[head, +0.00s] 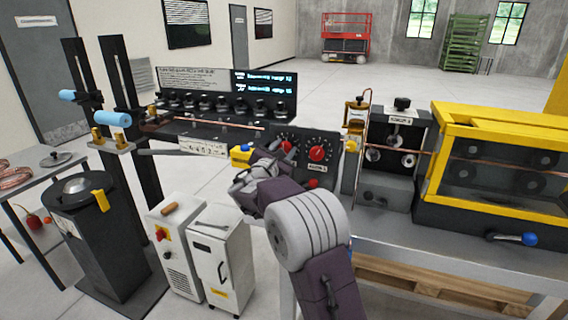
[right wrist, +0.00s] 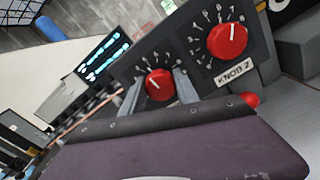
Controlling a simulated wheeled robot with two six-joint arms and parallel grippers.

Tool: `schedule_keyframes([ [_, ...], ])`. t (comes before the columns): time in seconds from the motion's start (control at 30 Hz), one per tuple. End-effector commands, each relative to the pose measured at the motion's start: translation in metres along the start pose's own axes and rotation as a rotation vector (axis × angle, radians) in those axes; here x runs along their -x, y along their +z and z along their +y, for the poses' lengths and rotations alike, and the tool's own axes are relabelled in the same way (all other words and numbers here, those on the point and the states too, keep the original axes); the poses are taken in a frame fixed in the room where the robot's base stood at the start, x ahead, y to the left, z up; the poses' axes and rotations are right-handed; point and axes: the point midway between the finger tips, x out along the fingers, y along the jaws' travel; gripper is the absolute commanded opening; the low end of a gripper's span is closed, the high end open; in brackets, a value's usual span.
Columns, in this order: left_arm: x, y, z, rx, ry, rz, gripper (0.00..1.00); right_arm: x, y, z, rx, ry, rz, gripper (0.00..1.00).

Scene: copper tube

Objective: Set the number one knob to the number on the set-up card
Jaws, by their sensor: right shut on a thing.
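The number one knob, a red dial knob (right wrist: 160,84), is on the left of a dark panel with white numerals. It also shows in the head view (head: 286,146), partly behind my right gripper (head: 276,154). In the right wrist view, the two fingers of my right gripper (right wrist: 159,90) stand on either side of this knob, shut on it. The number at its white pointer line cannot be read. A white card (head: 203,147) with dark figures, perhaps the set-up card, hangs left of the panel; its figures are too small to read surely. My left gripper is not in view.
A second red knob (right wrist: 228,40) labelled KNOB 2 is close on the right of the same panel. A red button (right wrist: 250,99) sits below it. A yellow-framed machine (head: 497,160) stands right.

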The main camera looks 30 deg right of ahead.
Motion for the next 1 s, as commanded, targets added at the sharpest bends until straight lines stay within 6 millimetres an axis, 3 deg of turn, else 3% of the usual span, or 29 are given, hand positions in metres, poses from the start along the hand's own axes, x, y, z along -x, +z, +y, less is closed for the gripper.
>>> schedule_keyframes([
  [0.03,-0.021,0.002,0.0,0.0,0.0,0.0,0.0,0.0,-0.009,-0.004,-0.045,0.001,-0.002,0.0],
  [0.4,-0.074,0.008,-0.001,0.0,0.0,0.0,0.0,0.0,-0.007,-0.004,-0.358,0.001,0.0,0.0],
  [0.7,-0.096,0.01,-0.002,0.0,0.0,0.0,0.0,0.0,-0.005,-0.004,-0.518,-0.002,0.001,0.0],
  [1.0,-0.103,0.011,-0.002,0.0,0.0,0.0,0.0,0.0,-0.003,-0.003,-0.581,-0.003,0.002,0.0],
])
